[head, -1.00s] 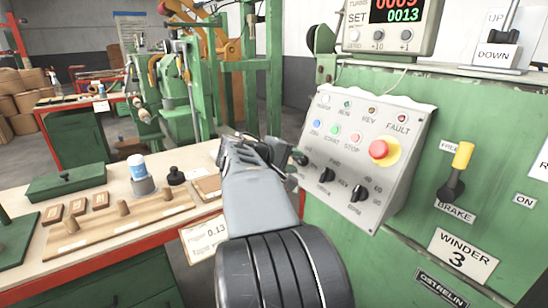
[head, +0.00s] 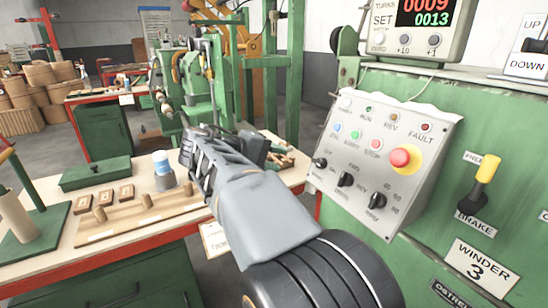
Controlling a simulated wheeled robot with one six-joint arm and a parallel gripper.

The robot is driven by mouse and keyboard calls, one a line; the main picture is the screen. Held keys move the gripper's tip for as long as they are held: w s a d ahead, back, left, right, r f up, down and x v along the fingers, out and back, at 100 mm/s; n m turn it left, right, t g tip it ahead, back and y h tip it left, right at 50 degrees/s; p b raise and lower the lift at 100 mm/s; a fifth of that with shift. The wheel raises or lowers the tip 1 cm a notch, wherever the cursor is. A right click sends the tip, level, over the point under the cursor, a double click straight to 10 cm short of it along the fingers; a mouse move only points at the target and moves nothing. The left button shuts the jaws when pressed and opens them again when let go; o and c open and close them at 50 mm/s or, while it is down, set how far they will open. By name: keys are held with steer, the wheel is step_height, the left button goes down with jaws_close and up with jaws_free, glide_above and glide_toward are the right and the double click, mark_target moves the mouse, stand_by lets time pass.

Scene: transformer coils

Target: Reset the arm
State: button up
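My arm reaches up from the bottom of the head view, and my gripper (head: 203,155) is at its far end, over the workbench's back right part. The fingers point away from the camera and are hidden behind the wrist, so their opening does not show. The control panel (head: 385,165) of the winder, with its red stop button (head: 404,158) and dark knobs, stands to the right of the arm, apart from it.
The green winder (head: 480,130) with a yellow-handled brake lever (head: 485,175) fills the right side. Grey floor shows behind.

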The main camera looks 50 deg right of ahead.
stand_by(0.5)
steer(key=a+r+n+t+y+p, duration=0.2)
steer(key=a+n+t+y+p, duration=0.2)
steer(key=a+y+p, duration=0.9)
steer(key=a+t+p, duration=0.3)
steer(key=a+p, duration=0.7)
steer(key=a, duration=0.2)
steer(key=shift+s+a+r+t+p, duration=0.2)
steer(key=shift+s+a+t+p, duration=0.15)
steer(key=shift+t, duration=0.05)
steer(key=shift+d, duration=0.1)
